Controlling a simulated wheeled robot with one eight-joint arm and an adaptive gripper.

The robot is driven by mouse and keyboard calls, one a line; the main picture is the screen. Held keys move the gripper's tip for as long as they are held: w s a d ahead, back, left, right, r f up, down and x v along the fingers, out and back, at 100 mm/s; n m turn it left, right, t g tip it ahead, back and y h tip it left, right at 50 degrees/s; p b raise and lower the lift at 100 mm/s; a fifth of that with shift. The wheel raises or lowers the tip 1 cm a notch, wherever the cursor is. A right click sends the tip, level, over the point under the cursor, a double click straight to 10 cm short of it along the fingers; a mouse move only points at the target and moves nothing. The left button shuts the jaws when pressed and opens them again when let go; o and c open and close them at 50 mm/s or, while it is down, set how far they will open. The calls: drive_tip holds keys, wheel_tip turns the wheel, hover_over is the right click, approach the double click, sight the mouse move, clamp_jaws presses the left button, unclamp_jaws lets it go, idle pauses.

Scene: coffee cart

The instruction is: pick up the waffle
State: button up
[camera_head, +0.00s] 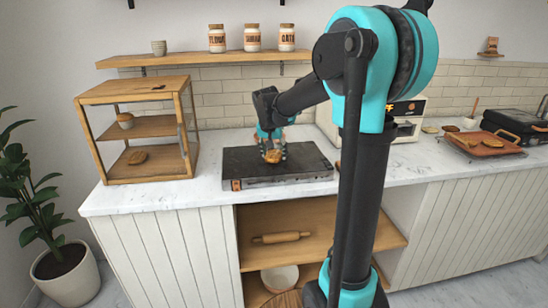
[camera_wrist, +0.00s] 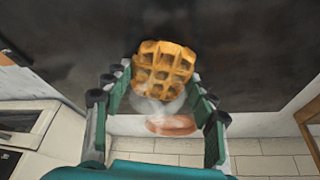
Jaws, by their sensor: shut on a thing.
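The waffle (camera_wrist: 165,70) is golden brown with a square grid. In the wrist view it sits at the tips of my gripper (camera_wrist: 158,92), with a finger on each side. My gripper is shut on it. In the head view my gripper (camera_head: 272,148) points down over the black griddle (camera_head: 306,163), with the waffle (camera_head: 273,156) between its fingertips. I cannot tell whether the waffle still touches the griddle. The fingers hide part of it in the head view.
A wooden display case (camera_head: 90,135) with baked items stands left of the griddle. A coffee machine (camera_head: 408,122) is behind my arm. A tray (camera_head: 466,147) with food lies to the right. A shelf with jars (camera_head: 252,38) hangs above. Counter space is free left of the griddle.

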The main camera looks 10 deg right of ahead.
sight(274, 154)
drive_tip(key=shift+c, duration=0.7)
drive_tip(key=shift+r, duration=0.1)
wheel_tip(274, 154, up, 20)
drive_tip(key=shift+r, duration=0.2)
